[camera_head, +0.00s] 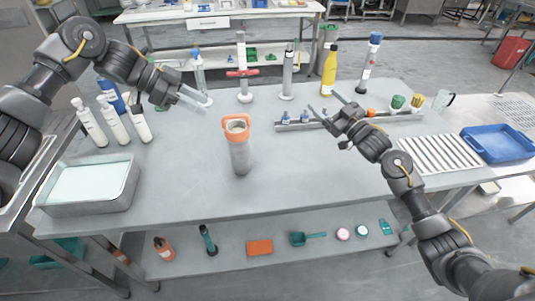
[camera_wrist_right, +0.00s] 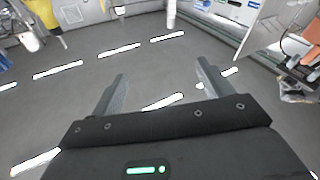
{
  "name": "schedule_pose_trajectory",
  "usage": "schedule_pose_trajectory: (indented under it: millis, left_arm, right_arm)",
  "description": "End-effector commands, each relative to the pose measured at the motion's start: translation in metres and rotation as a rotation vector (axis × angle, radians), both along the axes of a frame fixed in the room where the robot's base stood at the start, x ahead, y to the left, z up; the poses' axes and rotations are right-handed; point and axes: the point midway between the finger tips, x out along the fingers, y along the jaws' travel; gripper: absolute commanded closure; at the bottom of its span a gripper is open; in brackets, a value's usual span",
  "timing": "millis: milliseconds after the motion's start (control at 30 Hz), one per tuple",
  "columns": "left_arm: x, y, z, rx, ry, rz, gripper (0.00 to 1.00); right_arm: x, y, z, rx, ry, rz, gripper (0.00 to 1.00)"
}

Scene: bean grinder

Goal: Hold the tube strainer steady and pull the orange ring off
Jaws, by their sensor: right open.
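The tube strainer (camera_head: 240,156) is a grey cylinder standing upright near the middle of the table. My right gripper (camera_head: 322,108) is up and to the right of the strainer, open and empty. The strainer is not in that view.
A metal tray (camera_head: 132,196) and white bottles (camera_head: 115,118) stand on the left. A yellow bottle (camera_head: 329,72) and a striped rack (camera_head: 430,152) stand to the right. The table around the strainer is clear.

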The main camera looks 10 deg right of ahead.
Motion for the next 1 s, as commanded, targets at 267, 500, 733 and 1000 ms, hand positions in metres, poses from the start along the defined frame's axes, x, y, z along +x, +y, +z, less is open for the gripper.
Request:
schedule_pose_trajectory:
  millis: [267,500,733,1000]
  left_arm:
    - [0.000,0.000,0.000,0.000,0.000,0.000,0.64]
    - [0.000,0.000,0.000,0.000,0.000,0.000,0.64]
    - [0.000,0.000,0.000,0.000,0.000,0.000,0.64]
    - [0.000,0.000,0.000,0.000,0.000,0.000,0.64]
  right_arm:
    - [-0.058,0.137,-0.053,0.013,0.172,0.339,0.21]
    - [-0.098,0.192,-0.079,0.017,0.270,0.489,0.21]
    - [-0.108,0.203,-0.085,0.017,0.293,0.522,0.21]
    - [-0.095,0.222,-0.084,0.020,0.292,0.522,0.21]
